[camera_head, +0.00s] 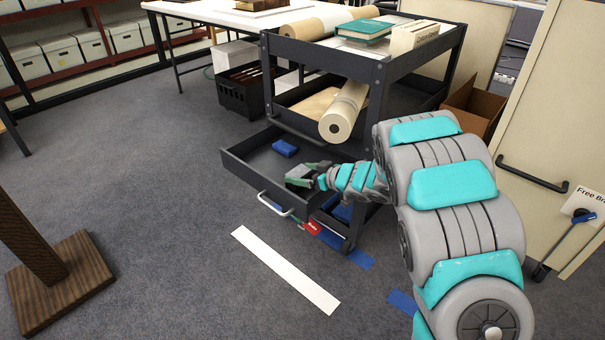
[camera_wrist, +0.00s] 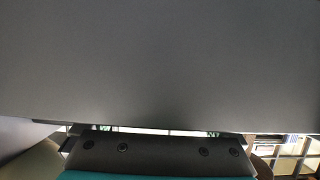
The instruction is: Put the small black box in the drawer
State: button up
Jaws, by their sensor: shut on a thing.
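The drawer (camera_head: 242,172) of the dark metal cart is pulled open, with a pale handle on its front. My gripper (camera_head: 302,175) is over the right part of the drawer, near its right wall. It is shut on the small black box (camera_head: 299,172), which shows only as a dark patch between the greenish fingers. In the wrist view a dark grey surface (camera_wrist: 160,70), apparently the held box, fills most of the picture. I cannot tell whether the box touches the drawer floor.
A small blue object (camera_head: 284,148) lies in the drawer toward the back. The cart (camera_head: 375,66) carries a paper roll (camera_head: 345,110) on its shelf above the drawer. A white strip (camera_head: 285,268) lies on the floor in front. The left part of the drawer is clear.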

jog(key=o, duration=1)
jog(key=shift+r, duration=0.1)
jog(key=v, duration=1.2)
